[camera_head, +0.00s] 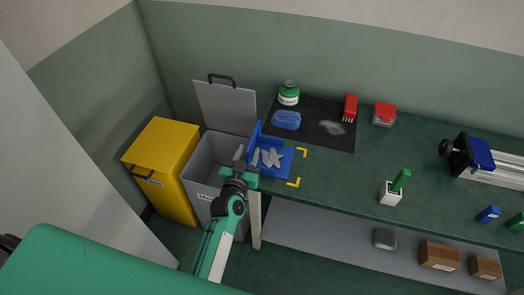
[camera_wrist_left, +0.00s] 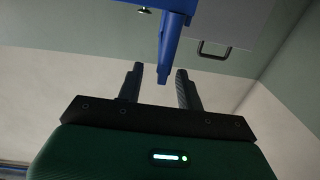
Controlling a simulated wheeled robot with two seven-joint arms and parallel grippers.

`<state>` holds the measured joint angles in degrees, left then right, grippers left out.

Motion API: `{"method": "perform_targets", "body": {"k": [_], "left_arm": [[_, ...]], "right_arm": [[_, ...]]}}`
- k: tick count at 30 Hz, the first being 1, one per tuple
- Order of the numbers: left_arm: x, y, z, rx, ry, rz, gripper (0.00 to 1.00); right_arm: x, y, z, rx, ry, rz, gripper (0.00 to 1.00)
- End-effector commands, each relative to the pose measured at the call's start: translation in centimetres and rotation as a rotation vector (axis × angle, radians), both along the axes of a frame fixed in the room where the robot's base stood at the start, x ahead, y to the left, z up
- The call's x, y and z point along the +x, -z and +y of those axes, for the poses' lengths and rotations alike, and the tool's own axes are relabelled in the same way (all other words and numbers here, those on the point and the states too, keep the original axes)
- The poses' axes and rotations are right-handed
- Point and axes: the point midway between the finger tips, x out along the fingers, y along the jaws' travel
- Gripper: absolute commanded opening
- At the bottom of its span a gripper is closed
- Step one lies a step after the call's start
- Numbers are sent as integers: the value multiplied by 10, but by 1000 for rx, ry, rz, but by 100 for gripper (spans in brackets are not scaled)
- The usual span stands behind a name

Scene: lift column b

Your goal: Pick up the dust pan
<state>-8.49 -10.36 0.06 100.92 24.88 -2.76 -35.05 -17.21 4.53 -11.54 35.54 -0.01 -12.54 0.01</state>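The blue dust pan (camera_head: 285,173) lies on the near left corner of the green workbench, with several grey pieces (camera_head: 271,157) on it. Its raised blue part is at its left side. My left gripper (camera_head: 245,158) is at that left side, over the bench edge near the grey bin. In the left wrist view the blue handle (camera_wrist_left: 174,42) reaches down toward the space between the two dark fingers of my left gripper (camera_wrist_left: 160,82). The fingers are apart, with gaps beside the handle. I cannot tell whether either touches it. My right gripper is not in view.
A grey bin (camera_head: 201,172) with its lid (camera_head: 226,108) raised and a yellow bin (camera_head: 163,150) stand left of the workbench (camera_head: 345,185). Yellow corner marks (camera_head: 294,183) lie beside the pan.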

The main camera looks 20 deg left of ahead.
Motion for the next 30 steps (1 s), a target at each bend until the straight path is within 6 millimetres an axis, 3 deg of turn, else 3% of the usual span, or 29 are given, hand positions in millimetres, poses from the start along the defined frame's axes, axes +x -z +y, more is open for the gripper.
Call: {"method": "perform_targets", "body": {"k": [9,18,19,24,30], "left_arm": [[40,3,2,0,0,-1,37],[44,4,3,1,0,0,37],[44,4,3,1,0,0,35],[44,4,3,1,0,0,2],[44,4,3,1,0,-1,0]], "right_arm": [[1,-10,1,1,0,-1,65],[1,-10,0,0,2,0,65],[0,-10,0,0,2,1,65],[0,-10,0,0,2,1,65],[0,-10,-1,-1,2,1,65]]}}
